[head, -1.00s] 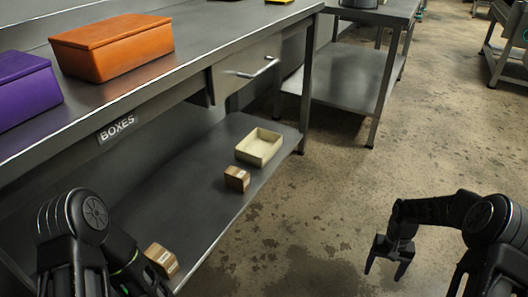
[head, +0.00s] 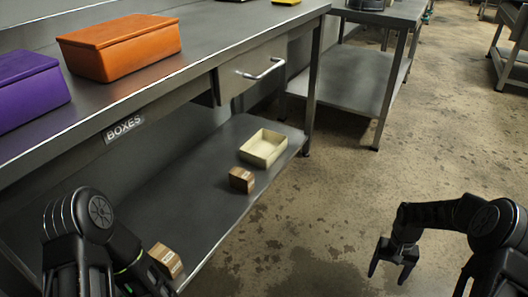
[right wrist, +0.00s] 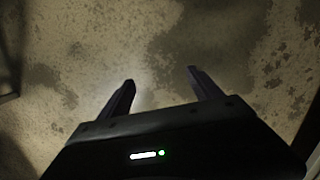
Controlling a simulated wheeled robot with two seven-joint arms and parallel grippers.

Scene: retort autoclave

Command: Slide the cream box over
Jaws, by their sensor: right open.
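A cream open-topped box (head: 264,160) sits on the lower shelf of the steel bench, near its far right end, and looks empty. My right gripper (head: 391,272) is open and empty above the floor at the lower right, well away from the box. In the right wrist view its two fingers (right wrist: 160,90) stand apart with only floor between them. My left arm is at the lower left of the head view; its gripper is not visible.
A small brown carton (head: 241,180) stands just in front of the cream box, and another (head: 166,260) lies near my left arm. An orange box (head: 120,52) and a purple box (head: 30,92) stand on the bench top. A drawer handle (head: 262,69) juts out above.

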